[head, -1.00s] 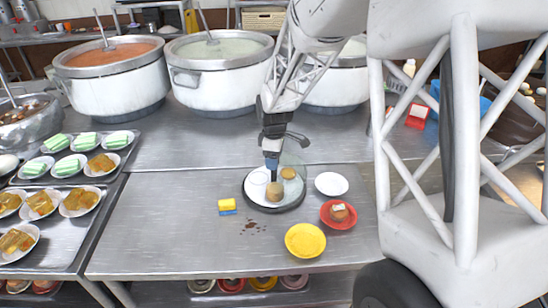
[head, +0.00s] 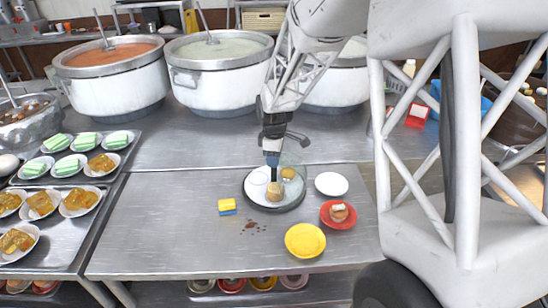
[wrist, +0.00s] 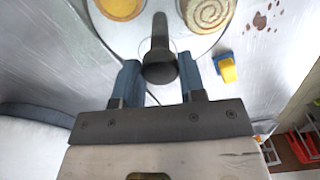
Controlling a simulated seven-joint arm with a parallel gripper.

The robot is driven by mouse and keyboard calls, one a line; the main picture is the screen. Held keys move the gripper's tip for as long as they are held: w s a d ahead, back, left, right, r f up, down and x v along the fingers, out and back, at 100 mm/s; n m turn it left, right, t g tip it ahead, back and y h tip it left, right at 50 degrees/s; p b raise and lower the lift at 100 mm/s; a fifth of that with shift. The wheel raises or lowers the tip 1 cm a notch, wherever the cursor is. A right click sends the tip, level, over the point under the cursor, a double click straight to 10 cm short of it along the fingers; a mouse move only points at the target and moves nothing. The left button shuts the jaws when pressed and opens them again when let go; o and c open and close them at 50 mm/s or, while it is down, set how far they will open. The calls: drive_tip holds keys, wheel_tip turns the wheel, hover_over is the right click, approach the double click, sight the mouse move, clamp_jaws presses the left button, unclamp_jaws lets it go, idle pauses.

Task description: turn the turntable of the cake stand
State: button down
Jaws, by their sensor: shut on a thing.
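The cake stand (head: 290,206) is a round, dark-rimmed piece on the steel table, with a clear glass part at its back right. On it are a pale spiral roll cake (head: 274,191), a round yellow cake (head: 288,173) and a white round item (head: 259,177). In the wrist view, the roll cake (wrist: 208,12) and yellow cake (wrist: 122,8) lie beyond the fingers. A black knob or post (wrist: 158,68) stands between my blue fingertips. My gripper (head: 272,165) points down over the stand, shut on that black knob; it also shows in the wrist view (wrist: 160,82).
A white plate (head: 331,184), a red plate (head: 350,222) with a bun and a yellow plate (head: 305,241) sit to the right. Large pots (head: 222,80) stand behind.

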drive_tip(key=shift+n, duration=0.8)
drive_tip(key=shift+r+n, duration=0.1)
drive_tip(key=shift+n, duration=9.4)
drive_tip(key=c, duration=0.7)
unclamp_jaws()
